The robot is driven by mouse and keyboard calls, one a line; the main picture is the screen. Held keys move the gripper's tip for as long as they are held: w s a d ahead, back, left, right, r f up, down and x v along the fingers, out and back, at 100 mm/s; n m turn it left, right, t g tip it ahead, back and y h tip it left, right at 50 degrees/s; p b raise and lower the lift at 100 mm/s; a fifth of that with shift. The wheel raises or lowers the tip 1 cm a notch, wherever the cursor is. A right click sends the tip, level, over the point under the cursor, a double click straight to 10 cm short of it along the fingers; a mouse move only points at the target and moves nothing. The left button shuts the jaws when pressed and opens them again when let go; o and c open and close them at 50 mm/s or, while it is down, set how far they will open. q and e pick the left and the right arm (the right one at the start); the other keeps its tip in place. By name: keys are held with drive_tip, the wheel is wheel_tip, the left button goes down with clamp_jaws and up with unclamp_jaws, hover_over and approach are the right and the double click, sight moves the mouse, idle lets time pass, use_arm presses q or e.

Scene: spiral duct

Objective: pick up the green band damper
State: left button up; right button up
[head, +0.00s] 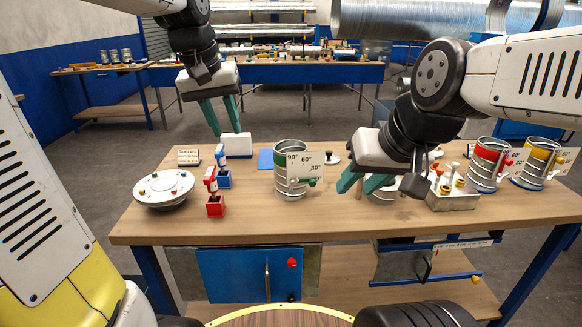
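The green band damper (290,183) is a short upright metal cylinder with a green band and a white angle plate on its right side. It stands on the wooden table near the middle, with a green handle at the plate's lower edge. My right gripper (356,191) is open and empty, to the right of the damper and apart from it, with its green fingers pointing down-left. My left gripper (228,133) is open and empty, up and to the left of the damper, above the table's back edge in the picture.
A red band damper (482,178) and a yellow band damper (532,177) stand at the right. A metal block with knobs (453,201) sits before them. A round dish (164,190), blue stamp (223,180) and red stamp (215,206) stand left. The front table strip is clear.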

use_arm(q)
drive_tip(key=w+d+f+g, duration=0.1)
drive_tip(key=w+d+f, duration=0.2)
drive_tip(key=w, duration=0.3)
drive_tip(key=w+d+f+g+y, duration=0.1)
drive_tip(key=w+d+f, duration=0.3)
drive_tip(key=w+f, duration=0.1)
drive_tip(key=w+d+f+n+g, duration=0.1)
drive_tip(key=w+d+f, duration=0.2)
drive_tip(key=w, duration=0.4)
drive_tip(key=shift+w+d+f+y, duration=0.15)
drive_tip(key=shift+w+f+y, duration=0.2)
drive_tip(key=shift+f, duration=0.25)
wheel_tip(320, 180, down, 7)
drive_tip(key=shift+s, duration=0.2)
drive_tip(key=shift+r, duration=0.15)
clamp_jaws()
